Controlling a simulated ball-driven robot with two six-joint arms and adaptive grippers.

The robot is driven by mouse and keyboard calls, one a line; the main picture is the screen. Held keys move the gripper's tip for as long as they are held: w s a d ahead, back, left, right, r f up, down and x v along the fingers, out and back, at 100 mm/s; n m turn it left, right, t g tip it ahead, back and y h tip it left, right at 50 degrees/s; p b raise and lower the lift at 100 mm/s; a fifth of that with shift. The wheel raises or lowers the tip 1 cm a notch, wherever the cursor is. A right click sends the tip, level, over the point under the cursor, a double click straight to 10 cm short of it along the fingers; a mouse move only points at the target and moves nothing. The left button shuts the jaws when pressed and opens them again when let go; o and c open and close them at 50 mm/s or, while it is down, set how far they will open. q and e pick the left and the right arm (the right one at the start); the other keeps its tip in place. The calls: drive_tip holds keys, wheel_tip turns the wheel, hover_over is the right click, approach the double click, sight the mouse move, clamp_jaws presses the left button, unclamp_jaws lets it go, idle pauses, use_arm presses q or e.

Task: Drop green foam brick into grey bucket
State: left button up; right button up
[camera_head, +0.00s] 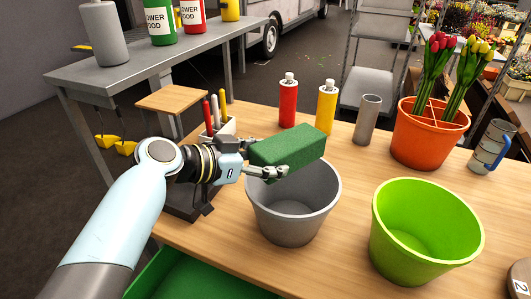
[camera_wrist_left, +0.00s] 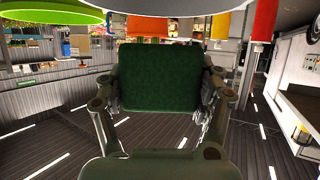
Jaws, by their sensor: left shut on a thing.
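The green foam brick (camera_head: 288,147) is held level by my left gripper (camera_head: 268,158) above the back rim of the grey bucket (camera_head: 292,218). In the left wrist view the brick (camera_wrist_left: 160,78) fills the space between the two fingers of the gripper (camera_wrist_left: 160,95), with a finger along each side. The grey bucket stands upright on the wooden table, and the part of its inside that shows looks empty. The brick and gripper hide part of its back rim. My right gripper is not in view.
A lime green bucket (camera_head: 425,240) stands right of the grey one. An orange bucket (camera_head: 428,140) with tulips stands behind it. A red bottle (camera_head: 288,104), a yellow bottle (camera_head: 327,108) and a grey cylinder (camera_head: 367,120) stand at the back.

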use_arm(q)
drive_tip(key=shift+f+b, duration=0.75)
drive_tip(key=shift+f, duration=0.7)
drive_tip(key=o, duration=1.3)
drive_tip(key=shift+s+a, duration=0.1)
drive_tip(key=shift+a, duration=0.05)
drive_tip(key=v, duration=1.1)
drive_tip(key=shift+s+a+r, duration=0.2)
drive_tip(key=shift+a, duration=0.1)
